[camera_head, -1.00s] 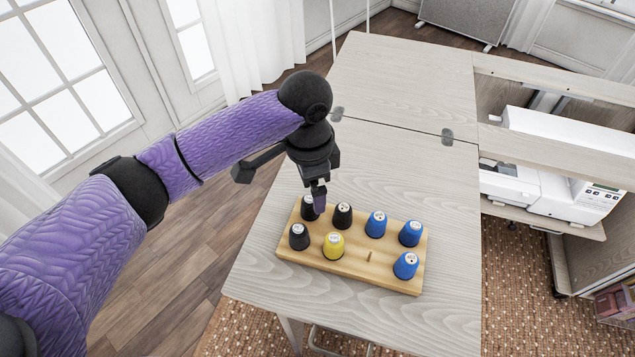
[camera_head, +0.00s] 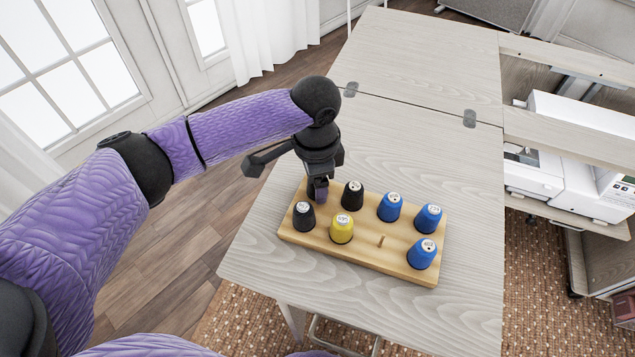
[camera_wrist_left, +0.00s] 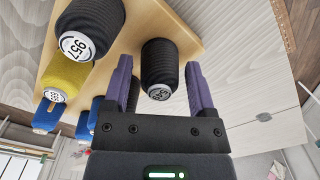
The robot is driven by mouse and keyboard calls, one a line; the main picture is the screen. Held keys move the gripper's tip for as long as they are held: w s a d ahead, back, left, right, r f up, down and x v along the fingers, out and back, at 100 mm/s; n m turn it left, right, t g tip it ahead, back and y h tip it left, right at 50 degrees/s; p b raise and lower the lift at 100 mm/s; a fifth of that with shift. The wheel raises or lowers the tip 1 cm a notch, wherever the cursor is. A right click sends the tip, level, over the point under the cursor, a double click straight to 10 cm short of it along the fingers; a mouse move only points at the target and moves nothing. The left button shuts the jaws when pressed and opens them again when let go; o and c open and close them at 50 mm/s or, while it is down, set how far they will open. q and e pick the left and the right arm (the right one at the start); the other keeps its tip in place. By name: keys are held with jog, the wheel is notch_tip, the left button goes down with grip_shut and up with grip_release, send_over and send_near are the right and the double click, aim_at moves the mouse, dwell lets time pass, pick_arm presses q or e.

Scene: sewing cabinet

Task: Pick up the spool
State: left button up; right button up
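My left gripper (camera_head: 319,192) is lowered over the back-left corner of the wooden spool rack (camera_head: 345,262) in the head view. In the left wrist view its two purple fingers (camera_wrist_left: 160,88) are open, one on each side of a black spool (camera_wrist_left: 160,62), with a visible gap on both sides. The gripper mostly hides this spool in the head view. Other spools stand upright on the rack: two black (camera_head: 303,215) (camera_head: 352,195), one yellow (camera_head: 341,228) and three blue (camera_head: 389,207) (camera_head: 428,217) (camera_head: 421,254). My right gripper is out of view.
The rack lies on a pale wooden table (camera_head: 300,283). One bare peg (camera_head: 381,240) shows in the front row. A white sewing machine (camera_head: 570,150) sits on a shelf to the right. The table behind the rack is clear.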

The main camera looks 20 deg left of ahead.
pick_arm(q)
jog(key=c, duration=0.7)
grip_shut()
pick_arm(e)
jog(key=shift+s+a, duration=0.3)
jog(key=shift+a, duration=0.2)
